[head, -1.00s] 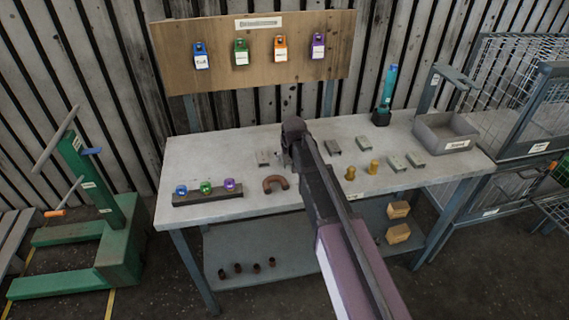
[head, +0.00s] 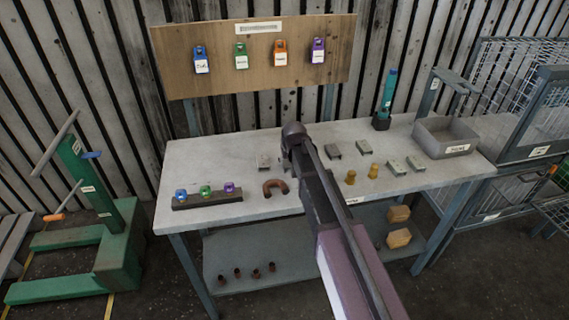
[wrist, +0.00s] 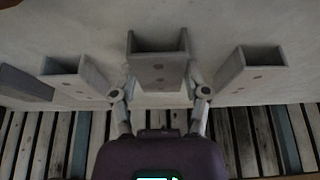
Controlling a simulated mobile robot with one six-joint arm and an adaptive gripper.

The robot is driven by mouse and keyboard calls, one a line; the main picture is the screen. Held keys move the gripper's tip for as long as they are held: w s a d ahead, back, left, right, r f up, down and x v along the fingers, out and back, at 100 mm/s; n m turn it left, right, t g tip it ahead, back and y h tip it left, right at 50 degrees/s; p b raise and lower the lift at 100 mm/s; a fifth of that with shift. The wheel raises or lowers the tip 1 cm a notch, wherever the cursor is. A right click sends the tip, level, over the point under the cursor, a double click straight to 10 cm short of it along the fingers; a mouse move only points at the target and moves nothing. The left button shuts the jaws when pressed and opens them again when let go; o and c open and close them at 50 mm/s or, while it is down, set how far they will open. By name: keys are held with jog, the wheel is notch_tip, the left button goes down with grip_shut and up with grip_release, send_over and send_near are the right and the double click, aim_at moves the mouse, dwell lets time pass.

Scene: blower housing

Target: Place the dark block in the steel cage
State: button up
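Several small grey channel-shaped blocks stand on the workbench (head: 240,208); which one is the dark block, I cannot tell for certain. My gripper (wrist: 160,82) is over the back of the bench, its two fingers on either side of the middle block (wrist: 158,72). Whether they touch it is unclear. In the head view my arm hides that block and the fingers. Other blocks stand to either side in the wrist view, left (wrist: 75,75) and right (wrist: 252,66). A darker one (wrist: 25,83) shows at its far left edge. The steel cage (head: 540,110) stands right of the bench.
A grey bin (head: 445,140) and a teal tool (head: 388,95) stand at the bench's right. A tag board (head: 255,60) is behind.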

jog(key=shift+c, duration=1.3)
jog(key=shift+r, duration=0.1)
notch_tip(320, 180, up, 3)
jog(key=p, duration=0.3)
jog(key=s+d, duration=0.2)
jog(key=d, duration=0.2)
jog(key=s+d+r+p, duration=0.1)
jog(key=s+d, duration=0.2)
jog(key=d, duration=0.1)
jog(key=s+d+p, duration=0.1)
jog(key=s+d, duration=0.2)
jog(key=d, duration=0.1)
jog(key=shift+s+r, duration=0.2)
jog(key=shift+r, duration=0.15)
jog(key=shift+s+d, duration=0.35)
jog(key=shift+d, duration=0.2)
